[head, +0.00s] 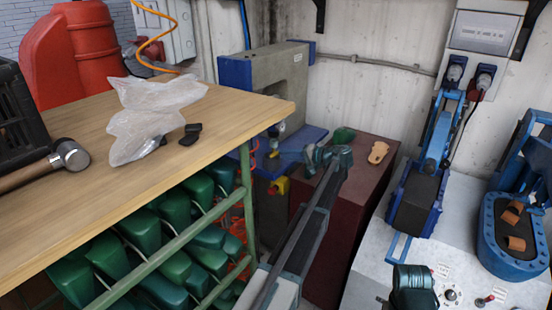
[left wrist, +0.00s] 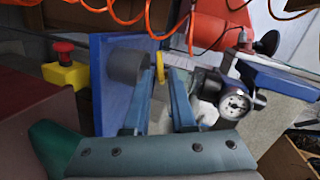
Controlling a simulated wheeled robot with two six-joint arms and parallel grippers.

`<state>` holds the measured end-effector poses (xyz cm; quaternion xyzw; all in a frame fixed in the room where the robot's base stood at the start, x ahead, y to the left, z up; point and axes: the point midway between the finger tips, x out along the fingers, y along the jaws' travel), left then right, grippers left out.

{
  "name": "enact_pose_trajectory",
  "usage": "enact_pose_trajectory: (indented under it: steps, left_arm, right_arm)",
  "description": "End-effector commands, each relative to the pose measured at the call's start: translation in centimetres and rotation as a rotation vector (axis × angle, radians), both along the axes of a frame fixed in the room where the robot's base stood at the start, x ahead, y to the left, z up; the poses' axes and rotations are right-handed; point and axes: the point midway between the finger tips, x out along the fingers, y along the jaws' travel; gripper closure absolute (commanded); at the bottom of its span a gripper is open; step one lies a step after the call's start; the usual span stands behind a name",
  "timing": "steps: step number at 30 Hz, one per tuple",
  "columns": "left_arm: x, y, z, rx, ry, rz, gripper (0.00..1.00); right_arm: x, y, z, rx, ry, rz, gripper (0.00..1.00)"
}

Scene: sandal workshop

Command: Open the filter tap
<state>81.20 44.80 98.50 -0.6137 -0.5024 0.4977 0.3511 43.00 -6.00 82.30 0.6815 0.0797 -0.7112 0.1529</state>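My left gripper (head: 312,158) is stretched out beside the blue and grey machine in the head view. In the left wrist view its two blue-grey fingers (left wrist: 164,76) are apart, with a gap between them. A small yellow part (left wrist: 160,68), seen edge-on, shows near the fingertips beside a dark grey cylinder; I cannot tell whether it is the tap or whether a finger touches it. A round pressure gauge (left wrist: 235,105) sits on a fitting right of the fingers. My right arm's end (head: 412,285) shows at the lower edge; its fingertips are not clear.
A yellow box with a red button (head: 279,186) is near my left gripper. A wooden bench (head: 235,115) with a hammer (head: 65,156) stands left, above a rack of green lasts (head: 140,232). Blue machines stand right.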

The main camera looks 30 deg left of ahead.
Motion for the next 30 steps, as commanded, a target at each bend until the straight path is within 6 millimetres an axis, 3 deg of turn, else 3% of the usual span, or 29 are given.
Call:
enact_pose_trajectory:
  steps: [3,9,22,27,30]
  left_arm:
    - [0.0,2.1,-0.8,-0.001,0.000,0.002,0.76]
    - [0.0,4.2,-1.2,0.000,0.000,0.001,0.76]
    - [0.0,5.0,-1.3,0.000,0.000,-0.001,0.76]
    - [0.0,5.0,-1.3,0.000,0.000,-0.001,1.00]
    - [0.0,5.0,-1.3,0.000,0.000,0.000,1.00]
  right_arm:
    - [0.0,0.0,-0.8,0.000,0.000,0.000,0.10]
    - [0.0,0.0,-1.2,0.000,0.000,0.000,0.10]
    - [0.0,0.0,-1.3,0.000,0.000,0.000,0.10]
    - [0.0,0.0,-1.3,0.000,0.000,0.000,0.10]
    - [0.0,0.0,-1.3,0.000,0.000,0.000,0.10]
